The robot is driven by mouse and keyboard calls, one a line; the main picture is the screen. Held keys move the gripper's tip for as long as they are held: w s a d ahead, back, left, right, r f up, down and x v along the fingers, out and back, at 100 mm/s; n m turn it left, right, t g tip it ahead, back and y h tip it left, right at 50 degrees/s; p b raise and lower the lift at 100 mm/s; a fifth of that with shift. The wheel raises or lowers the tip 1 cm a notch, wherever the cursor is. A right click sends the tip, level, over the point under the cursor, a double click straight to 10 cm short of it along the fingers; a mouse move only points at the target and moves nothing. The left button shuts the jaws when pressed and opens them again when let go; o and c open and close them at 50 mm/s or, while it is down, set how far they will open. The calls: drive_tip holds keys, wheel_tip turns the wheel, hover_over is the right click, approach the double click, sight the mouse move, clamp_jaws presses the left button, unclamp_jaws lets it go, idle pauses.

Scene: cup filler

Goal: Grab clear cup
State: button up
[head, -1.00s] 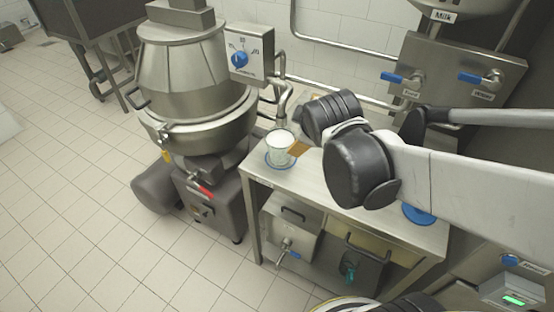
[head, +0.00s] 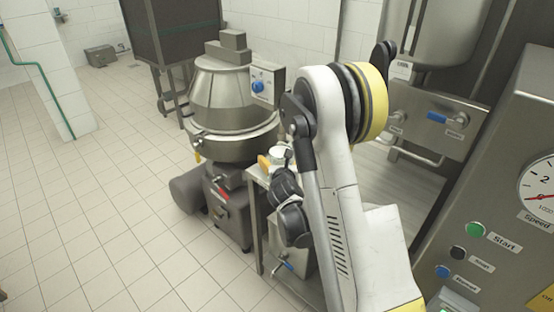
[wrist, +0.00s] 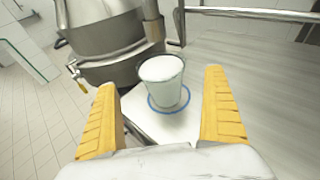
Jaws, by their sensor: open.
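The clear cup (wrist: 162,84) holds something white and stands upright on a blue ring (wrist: 169,103) at the corner of the metal table (wrist: 250,75). In the wrist view it appears centred between the yellow fingers of my gripper (wrist: 160,82), a little ahead of them, with a gap on both sides. My gripper is open and empty. In the head view the cup (head: 277,151) is small and partly hidden by my gripper and arm.
A large steel mixer (head: 222,100) stands just beyond the table corner. A pipe (wrist: 240,12) runs along the table's back. A control panel (head: 500,200) with buttons and a gauge is at right. Tiled floor (head: 100,200) at left is clear.

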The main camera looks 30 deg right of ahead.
sight(280, 152)
drive_tip(key=shift+b+x, duration=0.35)
drive_tip(key=shift+x, duration=0.6)
drive_tip(key=b+x, duration=0.2)
drive_tip(key=x, duration=0.4)
drive_tip(key=shift+f+b, duration=0.15)
drive_tip(key=shift+b, duration=0.2)
drive_tip(key=c, duration=1.4)
